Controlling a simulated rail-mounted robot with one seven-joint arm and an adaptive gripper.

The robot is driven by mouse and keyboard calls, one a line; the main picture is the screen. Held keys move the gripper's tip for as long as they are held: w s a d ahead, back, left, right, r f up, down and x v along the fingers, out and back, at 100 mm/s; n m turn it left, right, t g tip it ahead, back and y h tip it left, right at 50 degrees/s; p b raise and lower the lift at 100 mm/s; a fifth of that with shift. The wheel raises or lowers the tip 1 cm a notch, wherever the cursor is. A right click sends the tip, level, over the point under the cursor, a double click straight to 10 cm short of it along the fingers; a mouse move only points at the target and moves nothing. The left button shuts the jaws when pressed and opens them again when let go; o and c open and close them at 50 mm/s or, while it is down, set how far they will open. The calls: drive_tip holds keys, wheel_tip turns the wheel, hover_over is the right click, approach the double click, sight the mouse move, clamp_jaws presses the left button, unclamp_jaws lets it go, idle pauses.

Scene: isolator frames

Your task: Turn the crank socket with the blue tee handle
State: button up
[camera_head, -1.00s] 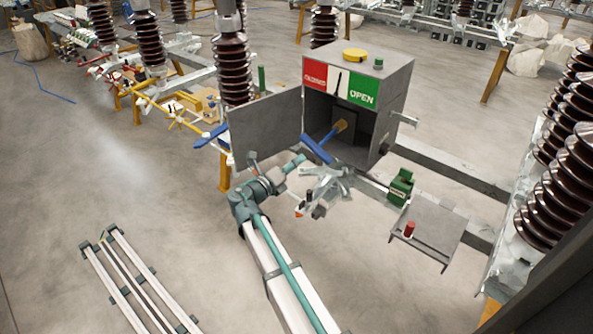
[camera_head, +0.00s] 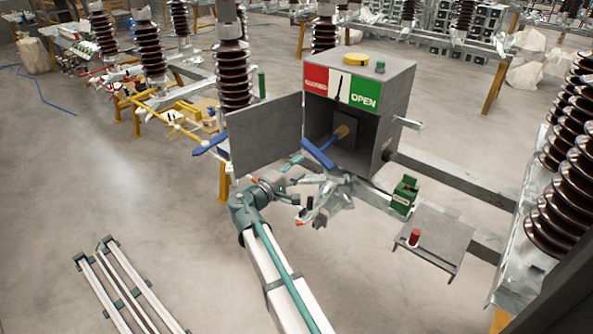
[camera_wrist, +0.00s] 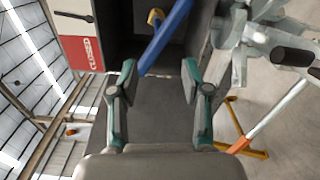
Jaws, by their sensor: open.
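The blue tee handle (camera_head: 318,153) stands out of the open front of a grey box (camera_head: 394,102). Its blue shaft runs back to a yellowish crank socket (camera_head: 342,131) inside. My gripper (camera_head: 296,170) is open and empty, below and left of the handle. In the wrist view my two fingers (camera_wrist: 159,72) are spread wide. The blue bar (camera_wrist: 166,36) slants beyond and between the fingertips, and the yellowish socket (camera_wrist: 155,17) shows behind it. I see no contact between fingers and handle. Part of the shaft is hidden by the bar.
The box's open door (camera_head: 265,138) stands left of the handle, close to my gripper. Silvery metal linkage (camera_head: 332,193) lies below the box. A green block (camera_head: 404,194) and a shelf (camera_head: 438,238) with a red cylinder (camera_head: 414,237) are to the right.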

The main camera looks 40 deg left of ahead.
sight(314, 157)
drive_tip(key=w+m+p, duration=0.1)
drive_tip(key=w+m, duration=0.1)
drive_tip(key=w+m+p, duration=0.1)
drive_tip(key=m+p, duration=0.1)
drive_tip(key=w+m+p, duration=0.1)
drive_tip(key=w+m, duration=0.1)
drive_tip(key=m, duration=0.1)
drive_tip(key=shift+w+a+r, duration=0.25)
drive_tip(key=shift+w+r, duration=0.05)
drive_tip(key=shift+w, duration=0.05)
drive_tip(key=w+b, duration=0.1)
drive_tip(key=w+f+b, duration=0.1)
drive_tip(key=w, duration=0.1)
drive_tip(key=shift+w+a, duration=0.1)
drive_tip(key=shift+w, duration=0.2)
drive_tip(key=shift+w+r+b, duration=0.2)
drive_tip(key=shift+w+b, duration=0.2)
drive_tip(key=shift+w, duration=0.15)
clamp_jaws()
idle(0.6)
